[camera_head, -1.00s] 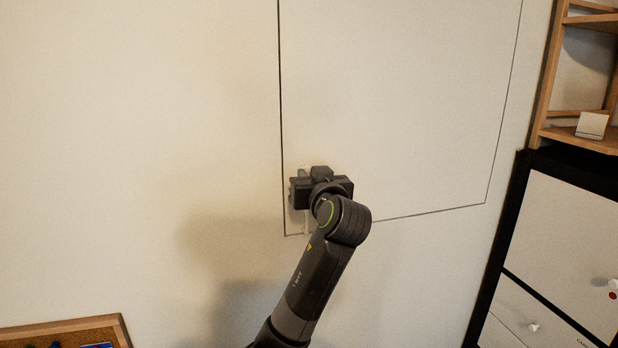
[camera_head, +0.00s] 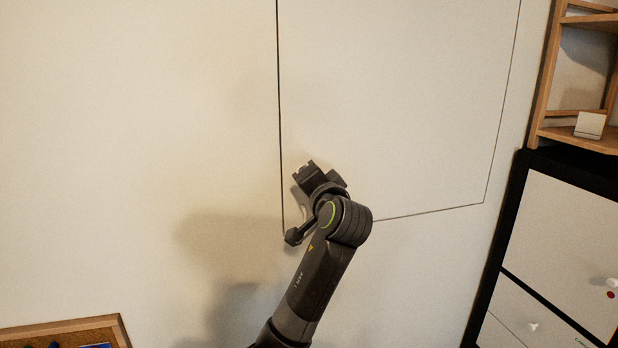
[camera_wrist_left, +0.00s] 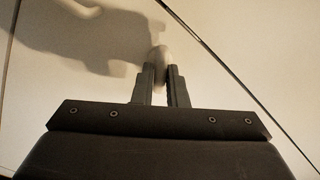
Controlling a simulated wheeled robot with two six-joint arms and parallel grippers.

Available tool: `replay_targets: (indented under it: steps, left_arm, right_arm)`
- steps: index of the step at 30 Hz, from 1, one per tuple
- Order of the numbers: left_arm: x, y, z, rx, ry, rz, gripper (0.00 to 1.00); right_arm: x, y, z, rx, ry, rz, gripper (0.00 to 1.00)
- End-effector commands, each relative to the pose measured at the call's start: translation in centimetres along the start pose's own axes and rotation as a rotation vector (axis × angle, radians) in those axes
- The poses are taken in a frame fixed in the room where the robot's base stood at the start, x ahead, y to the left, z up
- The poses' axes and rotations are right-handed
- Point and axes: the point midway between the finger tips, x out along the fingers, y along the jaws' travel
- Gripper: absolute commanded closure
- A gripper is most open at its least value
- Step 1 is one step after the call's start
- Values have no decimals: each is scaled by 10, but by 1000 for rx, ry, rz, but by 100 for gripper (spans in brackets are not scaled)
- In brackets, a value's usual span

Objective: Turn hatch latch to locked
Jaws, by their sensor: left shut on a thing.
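The hatch (camera_head: 400,100) is a large pale panel outlined by a thin dark gap in the wall. My left gripper (camera_head: 308,186) is at its lower left corner, its wrist tilted. In the left wrist view my left gripper (camera_wrist_left: 161,85) is shut on the pale, rounded latch (camera_wrist_left: 160,55), which shows between and beyond the fingertips. In the head view my gripper and wrist hide most of the latch, so its lock position cannot be told. My right gripper is not in view.
A wooden shelf (camera_head: 545,75) and a black-framed cabinet with white drawers (camera_head: 575,240) stand at the right. A cork board (camera_head: 70,335) with a wooden frame is at the lower left. The wall around the hatch is clear.

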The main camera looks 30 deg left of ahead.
Motion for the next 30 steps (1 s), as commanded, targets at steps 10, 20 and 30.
replay_targets:
  steps: [10,20,30]
  left_arm:
    - [0,2,0,316,2,0,100]
    - [0,3,0,535,2,0,100]
    - [0,4,1,629,2,0,100]
  right_arm:
    - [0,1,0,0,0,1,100]
    - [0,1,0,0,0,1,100]
    - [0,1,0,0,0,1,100]
